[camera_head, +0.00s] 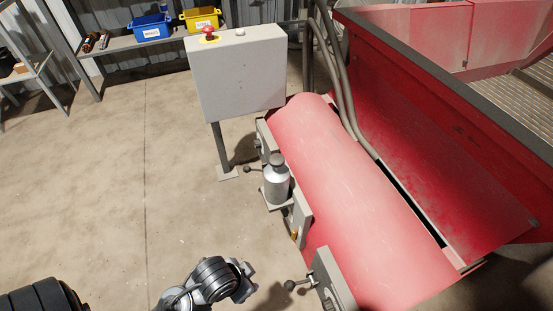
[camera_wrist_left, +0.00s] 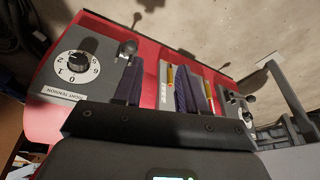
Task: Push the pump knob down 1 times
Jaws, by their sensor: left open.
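The pump is a silver bottle-shaped body (camera_head: 277,186) with a dark round pump knob (camera_head: 277,159) on top. It stands upright on a small bracket at the left side of the red roller housing in the head view. I cannot make out the pump in the left wrist view. A grey jointed end of my arm (camera_head: 215,280) shows at the bottom of the head view, below and left of the pump and apart from it. In the left wrist view my left gripper (camera_wrist_left: 158,82) has its two dark fingers spread with nothing held between them. My right gripper is not in view.
The red housing (camera_head: 345,190) carries ball-ended levers, one near my arm (camera_head: 290,285) and one by the pump (camera_head: 247,170). A numbered dial (camera_wrist_left: 77,65) shows in the wrist view. A grey box with a red button (camera_head: 208,31) stands behind. The floor left is clear.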

